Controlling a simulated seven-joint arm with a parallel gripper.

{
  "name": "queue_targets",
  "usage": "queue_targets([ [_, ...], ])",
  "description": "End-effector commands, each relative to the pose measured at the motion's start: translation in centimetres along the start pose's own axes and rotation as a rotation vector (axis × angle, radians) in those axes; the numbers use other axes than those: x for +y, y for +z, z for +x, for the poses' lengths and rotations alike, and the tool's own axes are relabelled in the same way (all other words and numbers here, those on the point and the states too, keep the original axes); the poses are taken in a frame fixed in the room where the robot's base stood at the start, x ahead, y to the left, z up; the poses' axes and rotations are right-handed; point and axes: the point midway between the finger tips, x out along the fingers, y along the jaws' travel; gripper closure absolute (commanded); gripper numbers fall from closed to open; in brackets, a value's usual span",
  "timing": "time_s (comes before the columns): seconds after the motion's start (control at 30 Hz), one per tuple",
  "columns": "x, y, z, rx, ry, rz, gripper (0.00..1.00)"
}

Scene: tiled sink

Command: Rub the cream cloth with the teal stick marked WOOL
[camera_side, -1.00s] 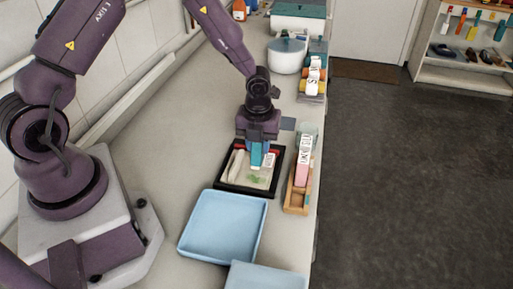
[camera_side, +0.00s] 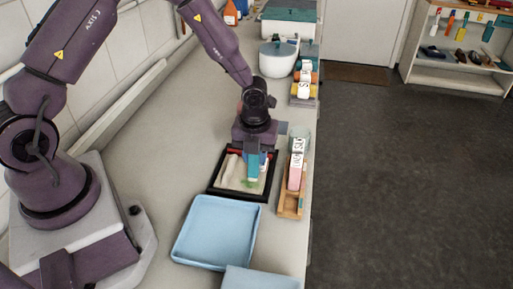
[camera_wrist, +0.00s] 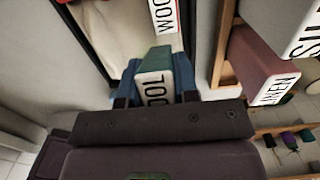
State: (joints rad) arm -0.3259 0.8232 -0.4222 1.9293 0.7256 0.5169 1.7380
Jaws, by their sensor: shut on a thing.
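My gripper (camera_side: 254,155) is over the black-rimmed tray (camera_side: 213,192), shut on the teal stick (camera_side: 252,172), which points down. In the wrist view the stick (camera_wrist: 153,62) sits between the blue fingers, its white label partly hidden and reading "OOL". The cream cloth (camera_side: 230,178) lies in the tray, with a green mark (camera_side: 249,184) beside the stick's lower end. A white label reading "WOO" (camera_wrist: 164,14) shows beyond the stick in the wrist view. The stick's lower end is at or just above the cloth; I cannot tell whether they touch.
A wooden rack (camera_side: 290,207) right of the tray holds a pink stick (camera_side: 295,178) and other labelled sticks, close to my gripper. Light blue trays (camera_side: 216,232) lie in front. A white pot (camera_side: 278,57) and more labelled sticks stand farther back. The counter left of the tray is clear.

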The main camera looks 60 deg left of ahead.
Motion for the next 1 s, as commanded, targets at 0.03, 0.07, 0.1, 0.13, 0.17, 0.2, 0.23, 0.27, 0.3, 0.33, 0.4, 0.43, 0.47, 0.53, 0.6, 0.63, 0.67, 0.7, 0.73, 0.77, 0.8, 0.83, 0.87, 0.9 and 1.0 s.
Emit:
queue_targets([
  [0.03,0.0,-0.2,0.0,0.000,0.001,0.001,0.95],
  [0.07,0.0,-0.3,0.0,0.001,0.001,0.001,0.95],
  [0.1,0.0,-0.4,0.0,0.001,0.001,0.001,0.95],
  [0.13,0.0,-0.5,0.0,0.001,0.001,0.001,0.95],
  [0.17,0.0,-0.6,0.0,0.001,0.001,0.001,0.95],
  [0.2,0.0,-0.8,0.0,0.001,0.001,0.002,0.95],
  [0.23,0.0,-1.0,0.0,0.000,0.001,0.003,0.95],
  [0.27,0.0,-1.3,-0.1,0.000,0.001,0.004,0.95],
  [0.3,0.0,-1.7,-0.1,0.000,0.001,0.004,0.95],
  [0.33,0.0,-1.9,-0.1,0.000,0.001,0.003,0.95],
  [0.4,0.0,-2.6,-0.2,0.000,0.001,0.005,0.95],
  [0.43,0.0,-2.8,-0.2,0.000,0.001,0.004,0.95],
  [0.47,0.0,-3.0,-0.2,0.000,0.000,0.003,0.95],
  [0.53,0.0,-3.4,-0.2,0.000,0.000,0.003,0.95],
  [0.6,0.0,-3.7,-0.2,0.000,0.000,0.001,0.95],
  [0.63,0.0,-3.7,-0.2,0.000,0.000,0.001,0.95],
  [0.67,0.0,-3.7,-0.2,0.000,0.001,0.000,0.95],
  [0.7,0.0,-3.7,-0.1,0.001,0.001,0.000,0.95],
  [0.73,0.0,-3.7,-0.1,0.000,0.001,0.000,0.95],
  [0.77,0.0,-3.6,-0.1,0.000,0.000,-0.001,0.95],
  [0.8,0.0,-3.4,-0.1,0.000,0.000,-0.002,0.95],
  [0.83,0.0,-3.2,0.0,0.000,0.000,-0.002,0.95],
  [0.87,0.0,-3.0,0.0,0.000,-0.001,-0.002,0.95],
  [0.9,0.0,-2.6,0.0,0.000,-0.001,-0.003,0.95],
  [1.0,0.1,-1.6,0.1,0.000,0.000,-0.003,0.95],
])
